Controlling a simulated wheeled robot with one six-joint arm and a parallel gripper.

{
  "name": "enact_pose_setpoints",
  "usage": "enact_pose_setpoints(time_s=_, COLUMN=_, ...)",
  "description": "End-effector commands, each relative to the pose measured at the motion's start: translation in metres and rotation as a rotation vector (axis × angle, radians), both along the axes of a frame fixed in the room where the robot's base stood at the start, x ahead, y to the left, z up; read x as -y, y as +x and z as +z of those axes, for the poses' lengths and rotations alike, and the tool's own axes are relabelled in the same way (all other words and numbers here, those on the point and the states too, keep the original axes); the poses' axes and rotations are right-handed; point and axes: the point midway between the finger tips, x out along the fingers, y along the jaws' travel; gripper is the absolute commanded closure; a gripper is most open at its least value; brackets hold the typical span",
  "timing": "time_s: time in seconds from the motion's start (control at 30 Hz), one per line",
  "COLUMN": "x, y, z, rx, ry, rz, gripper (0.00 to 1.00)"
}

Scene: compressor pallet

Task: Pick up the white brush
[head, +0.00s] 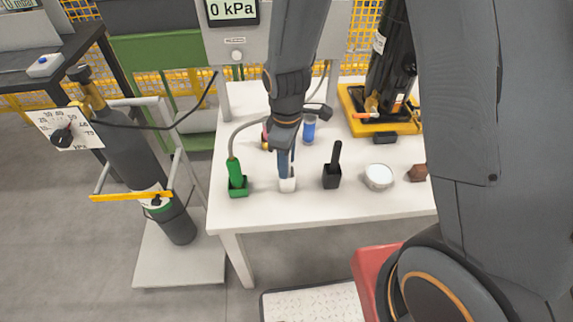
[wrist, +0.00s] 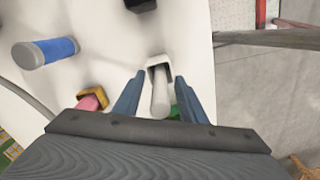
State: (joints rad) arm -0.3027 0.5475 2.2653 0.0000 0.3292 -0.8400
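The white brush (wrist: 160,98) stands in a white holder (wrist: 158,62) on the white table; in the head view the white holder (head: 287,185) shows near the table's front edge, with the brush mostly hidden behind my fingers. My gripper (head: 286,172) points down right over it. In the wrist view my gripper (wrist: 159,77) is open, with one blue finger on each side of the white handle. Gaps show between the fingers and the handle.
A green brush (head: 236,174) stands left of the white one and a black brush (head: 333,170) right of it. A round white tin (head: 379,176) and a brown object (head: 418,173) lie further right. A blue cylinder (head: 309,131) stands behind. A gauge post (head: 235,55) rises at the back.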

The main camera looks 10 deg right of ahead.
Motion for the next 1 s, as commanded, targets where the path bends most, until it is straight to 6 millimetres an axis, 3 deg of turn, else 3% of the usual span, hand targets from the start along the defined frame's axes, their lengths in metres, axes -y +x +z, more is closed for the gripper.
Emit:
enact_pose_setpoints(time_s=0.37, x=-0.0005, y=-0.0002, z=-0.0092, rx=0.001, ry=0.0, rz=0.001, gripper=0.62)
enact_pose_setpoints(time_s=0.6, x=-0.0006, y=-0.0004, z=-0.009, rx=0.0, ry=0.0, rz=0.002, gripper=0.99)
enact_pose_setpoints(time_s=1.0, x=-0.0007, y=0.0, z=-0.0061, rx=0.001, ry=0.0, rz=0.002, gripper=1.0)
